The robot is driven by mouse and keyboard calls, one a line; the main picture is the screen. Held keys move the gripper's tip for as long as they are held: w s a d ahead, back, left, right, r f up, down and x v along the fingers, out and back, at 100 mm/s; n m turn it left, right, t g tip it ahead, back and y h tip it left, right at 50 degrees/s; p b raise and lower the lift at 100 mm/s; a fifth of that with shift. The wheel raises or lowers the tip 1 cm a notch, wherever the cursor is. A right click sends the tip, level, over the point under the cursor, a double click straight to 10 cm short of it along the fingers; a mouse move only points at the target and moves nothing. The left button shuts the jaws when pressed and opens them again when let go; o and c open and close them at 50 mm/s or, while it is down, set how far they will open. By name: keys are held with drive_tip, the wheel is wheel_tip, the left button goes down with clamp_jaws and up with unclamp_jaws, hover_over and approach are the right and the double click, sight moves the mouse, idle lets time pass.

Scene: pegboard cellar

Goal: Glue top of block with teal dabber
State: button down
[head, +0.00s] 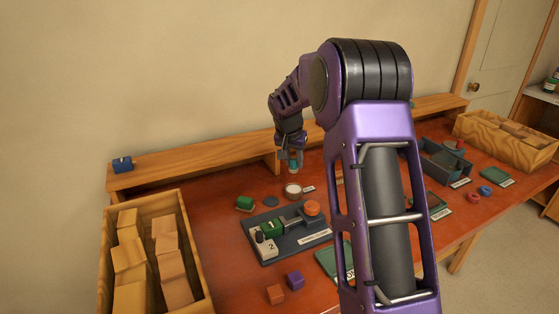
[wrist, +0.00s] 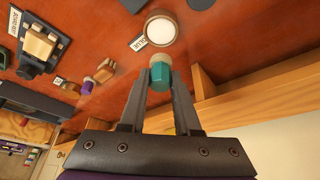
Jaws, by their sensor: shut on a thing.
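My gripper (head: 291,157) is shut on the teal dabber, holding it above the table near the back shelf. In the wrist view my gripper (wrist: 160,88) has its fingers on either side of the teal dabber (wrist: 160,76), whose pale tip points toward the glue pot. The round glue pot (head: 293,190), with a white top, stands just below the dabber; it also shows in the wrist view (wrist: 160,29).
A wooden crate of blocks (head: 201,272) stands at the left. Orange (head: 275,294) and purple (head: 295,281) cubes lie in front. A green piece (head: 245,203) lies left of the pot. The back shelf (head: 190,172) borders the table. My arm hides the table's middle.

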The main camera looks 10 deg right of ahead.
drive_tip(key=shift+d+f, duration=0.2)
drive_tip(key=shift+f, duration=0.1)
drive_tip(key=shift+f+b, duration=1.8)
drive_tip(key=shift+f, duration=1)
drive_tip(key=shift+f+b, duration=0.55)
drive_tip(key=shift+r, duration=0.1)
drive_tip(key=shift+r+p, duration=2.1)
drive_tip(key=shift+r, duration=1.4)
drive_tip(key=shift+s+f, duration=0.1)
